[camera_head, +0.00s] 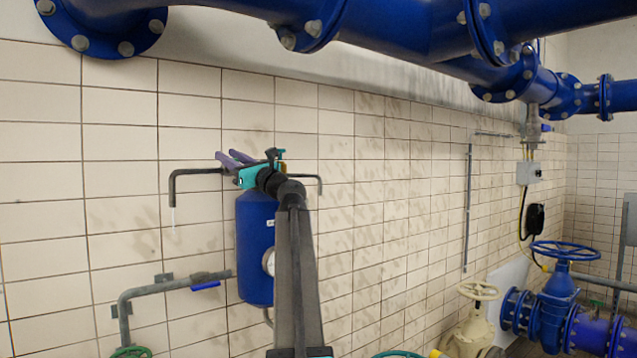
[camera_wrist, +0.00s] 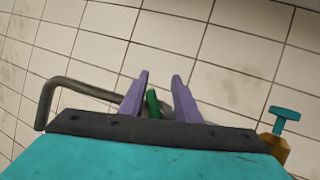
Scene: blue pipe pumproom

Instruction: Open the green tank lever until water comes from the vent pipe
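The blue tank (camera_head: 256,245) hangs on the tiled wall, partly hidden behind my arm. A dark bent vent pipe (camera_head: 173,186) reaches left from its top, with a thin pale streak like water below its mouth. The pipe also shows in the wrist view (camera_wrist: 46,102). My gripper (camera_head: 230,155) is at the tank's top. In the wrist view its purple fingers (camera_wrist: 160,76) stand apart, with the green lever (camera_wrist: 152,103) between them. The lever is nearer the left finger, with a gap on the right. Whether it touches the left finger cannot be told.
A brass fitting (camera_wrist: 275,148) with a teal handle (camera_wrist: 285,118) is right of my gripper. A grey pipe with a blue lever (camera_head: 206,286) runs lower left. Large blue pipes (camera_head: 420,30) cross overhead. A cream handwheel (camera_head: 478,291) and a blue handwheel (camera_head: 565,250) stand at right.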

